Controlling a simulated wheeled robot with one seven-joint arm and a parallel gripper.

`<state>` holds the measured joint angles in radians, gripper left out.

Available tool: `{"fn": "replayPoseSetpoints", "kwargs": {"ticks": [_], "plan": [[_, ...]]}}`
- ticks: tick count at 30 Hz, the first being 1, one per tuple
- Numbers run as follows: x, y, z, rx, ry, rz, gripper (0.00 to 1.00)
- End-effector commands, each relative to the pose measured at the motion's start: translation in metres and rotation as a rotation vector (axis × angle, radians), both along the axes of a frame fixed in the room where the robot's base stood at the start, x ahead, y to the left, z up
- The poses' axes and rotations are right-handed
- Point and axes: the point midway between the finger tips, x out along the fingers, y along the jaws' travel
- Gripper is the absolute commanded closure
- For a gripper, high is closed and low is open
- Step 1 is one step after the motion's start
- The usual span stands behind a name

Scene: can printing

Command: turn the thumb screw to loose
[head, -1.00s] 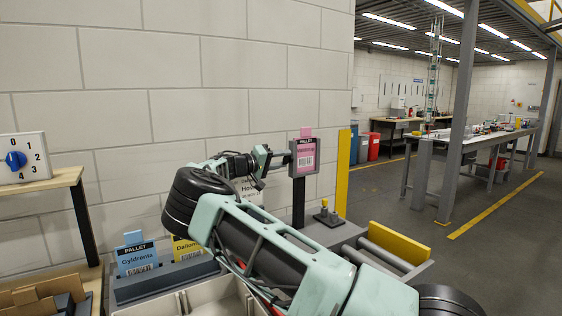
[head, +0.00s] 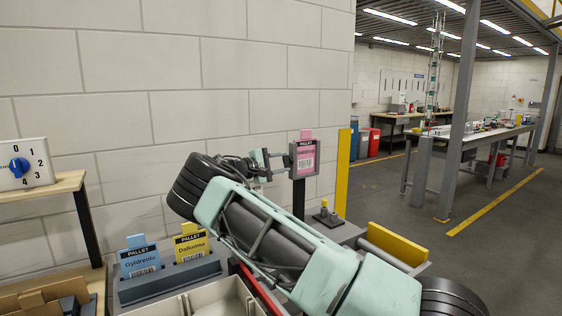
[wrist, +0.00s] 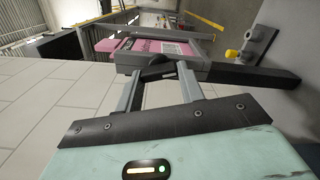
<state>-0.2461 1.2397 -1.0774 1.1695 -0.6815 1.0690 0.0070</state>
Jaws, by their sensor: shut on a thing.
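The thumb screw (wrist: 157,72) is a dark knob with a small pale mark, at the side of the grey holder of the pink pallet card. My gripper (wrist: 160,76) has its two grey fingers on either side of the knob and is shut on it. In the head view my gripper (head: 283,162) reaches the left side of the card holder (head: 304,158), and the knob is too small to make out there. The pink card (wrist: 150,47) sits in the holder, which is on a dark post (wrist: 235,76).
A blue card (head: 138,260) and a yellow card (head: 191,243) stand in a grey rack at lower left. A yellow-topped fixture (head: 325,207) stands right of the post. A dial panel (head: 24,164) is at far left. A block wall lies behind.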

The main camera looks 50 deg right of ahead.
Motion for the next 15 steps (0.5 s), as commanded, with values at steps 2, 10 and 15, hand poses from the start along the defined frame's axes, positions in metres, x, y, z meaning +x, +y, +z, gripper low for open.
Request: {"fn": "replayPoseSetpoints", "kwargs": {"ticks": [2, 10, 15], "plan": [[0.0010, 0.0007, 0.0007, 0.008, 0.026, 0.004, 0.85], [0.0010, 0.0008, -0.0002, 0.017, 0.070, 0.003, 0.85], [0.0010, 0.0009, -0.0005, 0.018, 0.073, 0.004, 0.85]]}}
